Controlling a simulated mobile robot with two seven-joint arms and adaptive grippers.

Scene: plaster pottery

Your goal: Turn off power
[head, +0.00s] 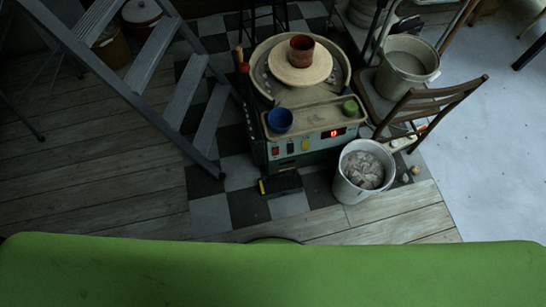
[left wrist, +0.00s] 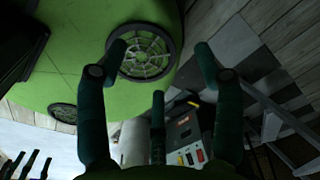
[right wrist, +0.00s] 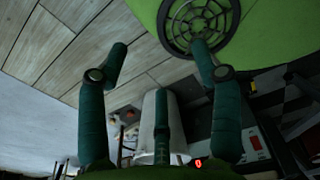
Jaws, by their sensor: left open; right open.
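The pottery wheel machine (head: 290,160) stands on a checkered floor patch in the head view. Its front panel has a red switch (head: 275,150), a yellow one (head: 305,144) and a lit red display (head: 333,133). The panel also shows in the left wrist view (left wrist: 184,136), and its display in the right wrist view (right wrist: 198,162). My left gripper (left wrist: 160,65) is open and empty, apart from the machine. My right gripper (right wrist: 160,62) is also open and empty, apart from the machine. Neither gripper shows in the head view.
A red pot (head: 301,50) stands on the wheel head; a blue bowl (head: 279,121) and a green item (head: 350,107) sit on the tray. A white bucket (head: 344,187) stands at front right, a pedal (head: 280,185) in front. A ladder (head: 150,60) is left, a chair (head: 440,95) right.

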